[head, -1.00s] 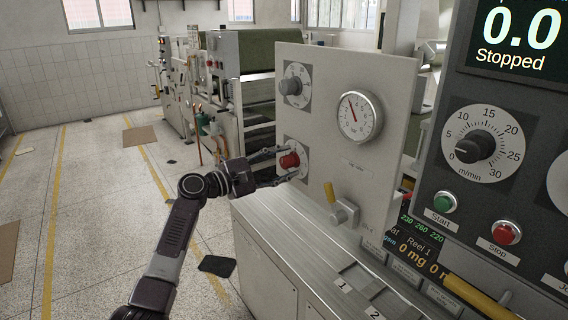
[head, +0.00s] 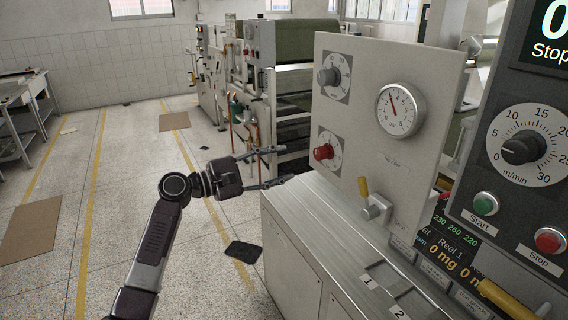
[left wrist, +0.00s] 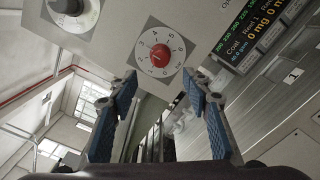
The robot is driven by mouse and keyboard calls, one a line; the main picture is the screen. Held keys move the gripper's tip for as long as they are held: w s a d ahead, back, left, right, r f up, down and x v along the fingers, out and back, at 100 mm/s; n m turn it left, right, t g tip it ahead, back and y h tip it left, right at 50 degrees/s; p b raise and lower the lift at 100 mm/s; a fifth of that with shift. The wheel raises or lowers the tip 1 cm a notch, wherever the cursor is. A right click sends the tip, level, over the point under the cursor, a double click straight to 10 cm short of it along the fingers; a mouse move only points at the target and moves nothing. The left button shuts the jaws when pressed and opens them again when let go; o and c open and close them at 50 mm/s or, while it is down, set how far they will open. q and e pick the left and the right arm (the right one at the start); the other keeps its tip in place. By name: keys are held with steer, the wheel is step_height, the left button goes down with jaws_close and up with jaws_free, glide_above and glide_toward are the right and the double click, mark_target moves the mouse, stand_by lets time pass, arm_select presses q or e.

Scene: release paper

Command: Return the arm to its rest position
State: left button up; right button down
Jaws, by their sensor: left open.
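My left gripper (head: 279,166) is open and empty in the head view, its two fingers spread apart and pointing right. It is clear of the panel (head: 352,153), to the left of the red knob (head: 323,152). In the left wrist view, the open fingers (left wrist: 163,106) show at both sides, and the red knob (left wrist: 161,55) with its numbered dial is beyond them, not touched. My left arm (head: 155,235) reaches up from the bottom left. My right gripper is not in view.
The panel also bears a black knob (head: 329,76), a pressure gauge (head: 401,110) and a yellow-handled valve (head: 372,202). A control console (head: 520,150) stands at the right. Machines (head: 250,70) stand behind.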

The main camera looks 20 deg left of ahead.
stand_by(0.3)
arm_select(q)
steer(key=s+a+f+m+g+y+b, duration=0.1)
steer(key=s+f+g+y+b, duration=0.15)
steer(key=f, duration=1.85)
steer(key=s+a+f+m+g+y+b, duration=0.1)
steer(key=f+y, duration=0.3)
steer(key=f, duration=1.6)
steer(key=s+f+m+g+y+b, duration=0.1)
steer(key=s+f+g, duration=0.1)
steer(key=s+f, duration=0.45)
steer(key=s+f+m+g+y+b, duration=0.1)
steer(key=s+f, duration=0.3)
steer(key=f, duration=0.6)
steer(key=s+d+f+m+g+y+b, duration=0.3)
steer(key=s+f+m, duration=0.4)
steer(key=s+f, duration=1.5)
steer(key=s+d+f+m+g+b, duration=0.1)
steer(key=s+f+m, duration=0.3)
steer(key=s, duration=0.8)
steer(key=s+d+f+m+g+b, duration=0.1)
steer(key=s+d+f+m+g, duration=0.1)
steer(key=s, duration=1)
steer(key=d+f+m, duration=0.1)
steer(key=d+m, duration=0.1)
steer(key=shift+s+d+f+m+g, duration=0.25)
steer(key=shift+s+f+m+g, duration=0.1)
steer(key=shift+f+m, duration=0.05)
steer(key=shift+h, duration=0.25)
steer(key=shift+c, duration=0.3)
